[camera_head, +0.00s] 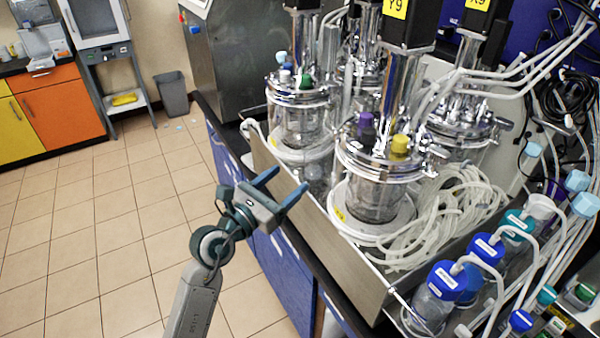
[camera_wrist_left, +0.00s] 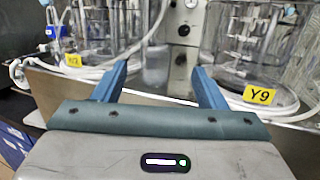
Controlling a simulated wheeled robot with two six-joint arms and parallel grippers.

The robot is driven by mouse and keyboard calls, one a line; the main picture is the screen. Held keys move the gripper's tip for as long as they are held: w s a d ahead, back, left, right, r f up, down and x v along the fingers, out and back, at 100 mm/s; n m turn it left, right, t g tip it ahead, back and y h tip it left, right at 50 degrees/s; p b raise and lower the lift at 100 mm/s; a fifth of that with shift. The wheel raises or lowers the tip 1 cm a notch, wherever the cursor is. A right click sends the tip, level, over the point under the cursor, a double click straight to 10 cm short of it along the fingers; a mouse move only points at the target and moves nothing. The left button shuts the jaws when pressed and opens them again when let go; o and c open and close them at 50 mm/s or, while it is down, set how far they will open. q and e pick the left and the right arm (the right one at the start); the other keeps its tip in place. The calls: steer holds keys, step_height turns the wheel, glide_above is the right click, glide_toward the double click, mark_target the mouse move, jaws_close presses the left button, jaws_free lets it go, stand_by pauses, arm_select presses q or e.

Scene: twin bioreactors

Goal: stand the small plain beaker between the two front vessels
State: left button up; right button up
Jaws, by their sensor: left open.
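Two glass front vessels with steel lids, the left one (camera_head: 303,122) and the right one (camera_head: 372,200), stand on round white bases inside a steel-walled tray. What looks like the small plain beaker (camera_head: 316,174) shows as a clear shape between them, behind the tray wall. In the left wrist view, a pale translucent shape (camera_wrist_left: 156,66) shows between the fingers, with a vessel to either side. My left gripper (camera_head: 281,184) is open and empty, in front of the tray wall and apart from the beaker. My right gripper is not in view.
The tray wall (camera_head: 350,262) runs along the bench edge in front of the vessels. Coiled pale tubing (camera_head: 440,215) lies right of the right vessel. Blue-capped bottles (camera_head: 440,288) stand at lower right. Tiled floor (camera_head: 100,230) at left is clear.

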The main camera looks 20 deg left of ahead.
arm_select(q)
steer(key=shift+v, duration=1.2)
steer(key=w+a+f+n+y, duration=0.1)
steer(key=a+f+n+y, duration=0.15)
steer(key=f+n, duration=0.85)
steer(key=w+a+f+n+y, duration=0.1)
steer(key=a+f+n+y, duration=0.35)
steer(key=f, duration=1.35)
steer(key=s+a+f+n+g, duration=0.1)
steer(key=s+f+n+g, duration=0.2)
steer(key=f, duration=0.4)
steer(key=s+a+f+n, duration=0.1)
steer(key=s+f+n, duration=0.1)
steer(key=f+n, duration=0.45)
steer(key=s+a+f+n+g+y, duration=0.35)
steer(key=s+f+n+g, duration=0.35)
steer(key=s+f, duration=1.15)
steer(key=s+f+n+g, duration=0.3)
steer(key=s+f, duration=0.3)
steer(key=s, duration=0.6)
steer(key=s+f+n+g, duration=0.3)
steer(key=s+f+n, duration=0.3)
steer(key=s, duration=0.7)
steer(key=shift+f+h, duration=0.3)
steer(key=shift+h, duration=0.15)
